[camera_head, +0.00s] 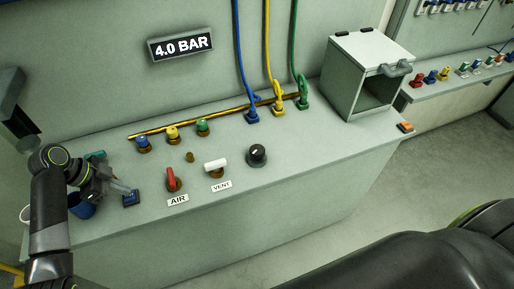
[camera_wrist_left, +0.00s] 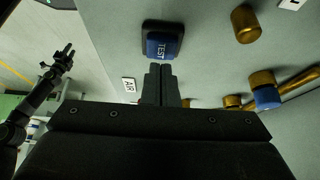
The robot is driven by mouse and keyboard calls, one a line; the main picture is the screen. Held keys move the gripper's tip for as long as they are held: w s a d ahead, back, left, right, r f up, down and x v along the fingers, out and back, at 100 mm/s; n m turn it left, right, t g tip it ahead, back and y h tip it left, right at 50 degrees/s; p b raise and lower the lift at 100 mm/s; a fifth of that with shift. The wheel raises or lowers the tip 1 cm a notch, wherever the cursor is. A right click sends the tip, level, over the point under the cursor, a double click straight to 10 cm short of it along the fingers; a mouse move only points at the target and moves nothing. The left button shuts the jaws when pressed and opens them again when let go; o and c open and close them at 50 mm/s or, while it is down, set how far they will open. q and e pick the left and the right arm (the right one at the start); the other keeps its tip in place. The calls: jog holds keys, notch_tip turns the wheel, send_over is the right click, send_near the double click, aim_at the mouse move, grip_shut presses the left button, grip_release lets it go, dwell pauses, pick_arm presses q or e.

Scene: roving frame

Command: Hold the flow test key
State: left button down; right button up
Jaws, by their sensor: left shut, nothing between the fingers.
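The flow test key is a small blue key in a dark frame (camera_head: 131,198) on the bench top, toward its left end. In the left wrist view it shows as a blue key marked TEST (camera_wrist_left: 162,46). My left gripper (camera_head: 127,191) is just over it, fingers pointing at it. In the wrist view its fingers (camera_wrist_left: 160,72) are together and empty, with the tips close to the key's edge; I cannot tell whether they touch it. My right gripper (camera_wrist_left: 65,55) shows small at the left of the wrist view, away from the bench; its jaw state is unclear.
The red AIR lever (camera_head: 171,180), white VENT lever (camera_head: 215,166) and black knob (camera_head: 257,154) stand to the right. A blue cup (camera_head: 82,208) is by my left wrist. Behind are coloured valves on a brass pipe and hoses. A 4.0 BAR display (camera_head: 181,46) hangs on the wall.

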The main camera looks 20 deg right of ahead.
pick_arm(q)
jog(key=shift+f, duration=0.2)
jog(key=shift+f+b, duration=0.65)
jog(key=shift+f, duration=0.1)
jog(key=shift+r, duration=0.1)
dwell(1.8)
dwell(1.1)
